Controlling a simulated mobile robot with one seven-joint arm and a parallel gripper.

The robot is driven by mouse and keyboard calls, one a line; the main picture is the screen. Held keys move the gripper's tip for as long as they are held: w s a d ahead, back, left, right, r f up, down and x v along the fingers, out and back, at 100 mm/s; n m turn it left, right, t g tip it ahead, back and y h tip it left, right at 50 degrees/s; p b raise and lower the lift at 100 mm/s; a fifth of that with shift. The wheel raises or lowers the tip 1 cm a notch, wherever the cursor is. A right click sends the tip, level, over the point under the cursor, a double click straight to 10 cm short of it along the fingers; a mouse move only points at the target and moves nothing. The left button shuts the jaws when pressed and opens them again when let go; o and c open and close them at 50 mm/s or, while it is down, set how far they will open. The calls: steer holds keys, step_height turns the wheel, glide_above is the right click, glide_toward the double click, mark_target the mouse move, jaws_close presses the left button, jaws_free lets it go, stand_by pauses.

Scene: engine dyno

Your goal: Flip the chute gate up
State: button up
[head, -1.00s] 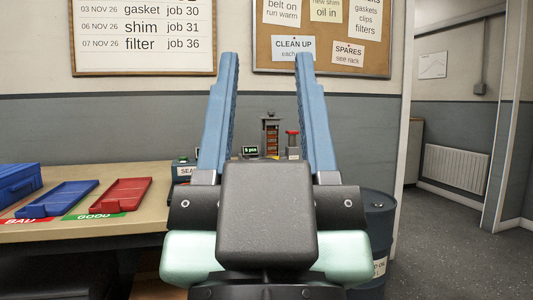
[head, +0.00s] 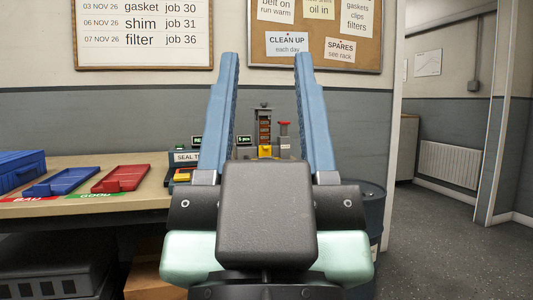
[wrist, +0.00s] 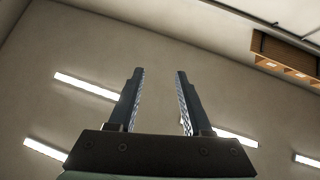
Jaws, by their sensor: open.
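My gripper (head: 266,62) points upward in the middle of the head view, its two blue fingers wide apart with nothing between them. In the wrist view it also shows open and empty (wrist: 154,72) against ceiling and lights. Behind the fingers, on the bench, stands a dark upright tower (head: 264,110) with a stack of orange-red pieces and a yellow part (head: 265,151) at its foot. I cannot tell which part is the chute gate. My gripper is well in front of the tower and apart from it. The tower's lower part is hidden behind my gripper.
A red-topped post (head: 284,136) stands right of the tower. A seal tester (head: 183,158) is partly behind the left finger. A blue tray (head: 58,181) and a red tray (head: 120,178) lie on the bench (head: 150,198). A drum (head: 370,205) stands right; floor beyond is clear.

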steer(key=shift+r+p, duration=0.4)
steer(key=c, duration=0.5)
step_height(320, 180, up, 48)
steer(key=p, duration=4.8)
jaws_close()
steer(key=shift+f, duration=0.2)
